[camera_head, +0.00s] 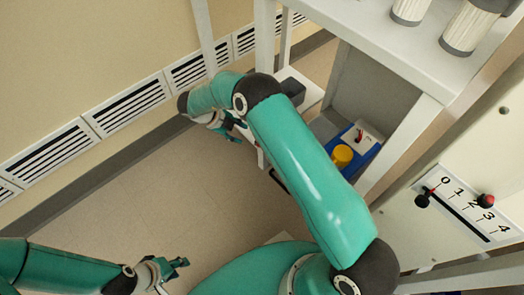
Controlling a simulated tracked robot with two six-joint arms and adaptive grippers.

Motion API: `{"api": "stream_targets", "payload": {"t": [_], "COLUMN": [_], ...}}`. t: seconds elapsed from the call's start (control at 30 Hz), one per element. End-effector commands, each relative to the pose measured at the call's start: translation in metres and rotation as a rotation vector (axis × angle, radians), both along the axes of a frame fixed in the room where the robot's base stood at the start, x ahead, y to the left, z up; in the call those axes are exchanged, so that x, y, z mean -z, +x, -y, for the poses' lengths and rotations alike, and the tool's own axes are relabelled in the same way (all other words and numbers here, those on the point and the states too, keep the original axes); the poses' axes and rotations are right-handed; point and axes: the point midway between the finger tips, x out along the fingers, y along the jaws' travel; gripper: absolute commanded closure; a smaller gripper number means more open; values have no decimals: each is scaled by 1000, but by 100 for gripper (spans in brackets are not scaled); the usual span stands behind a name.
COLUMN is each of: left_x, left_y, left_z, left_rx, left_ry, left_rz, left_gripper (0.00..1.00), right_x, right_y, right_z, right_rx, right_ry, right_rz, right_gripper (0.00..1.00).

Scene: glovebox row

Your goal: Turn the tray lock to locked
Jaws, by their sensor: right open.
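My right gripper (230,131) is open, at the far end of my teal arm, close to the left side of the grey-white frame. A small red part (240,124) shows right beside it; I cannot tell whether they touch or whether this part belongs to the tray lock. A white plate with a red lever (359,135) sits at the blue tray (326,127) inside the bay; I cannot tell its setting or whether it is the lock. My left gripper (176,272) is low in the picture, over the floor, away from these; its jaw opening is unclear.
A yellow cylinder (342,155) stands in the tray. A panel (466,210) at right has a 0-to-4 scale, a black knob (423,200) and a red knob (486,201). White posts surround the bay. The floor (150,195) at left is clear, up to the vented wall.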

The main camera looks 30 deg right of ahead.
Motion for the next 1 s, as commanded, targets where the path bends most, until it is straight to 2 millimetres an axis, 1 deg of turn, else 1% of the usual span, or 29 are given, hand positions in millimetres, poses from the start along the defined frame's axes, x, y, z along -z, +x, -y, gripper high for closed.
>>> {"api": "stream_targets", "payload": {"t": [0.17, 0.27, 0.6, 0.7, 0.83, 1.0], "left_x": [6, 11, 31, 36, 40, 43], "left_y": [0, 0, 0, 0, 0, 0], "left_z": [0, 0, 0, 0, 0, 0], "left_rx": [0, 0, 0, 0, 0, 0], "left_ry": [0, 0, 0, 0, 0, 0], "left_rz": [0, 0, 0, 0, 0, 0], "left_gripper": [61, 61, 61, 61, 61, 61], "right_x": [17, 33, 96, 112, 128, 138], "right_y": [-3, -5, -15, -17, -19, -20], "right_z": [10, 19, 57, 67, 76, 84], "right_rx": [8, 8, 6, 6, 4, 3], "right_ry": [3, 3, 2, 3, 3, 2], "right_rz": [-3, -3, -3, -1, -1, 0], "right_gripper": [57, 57, 57, 57, 57, 57]}}
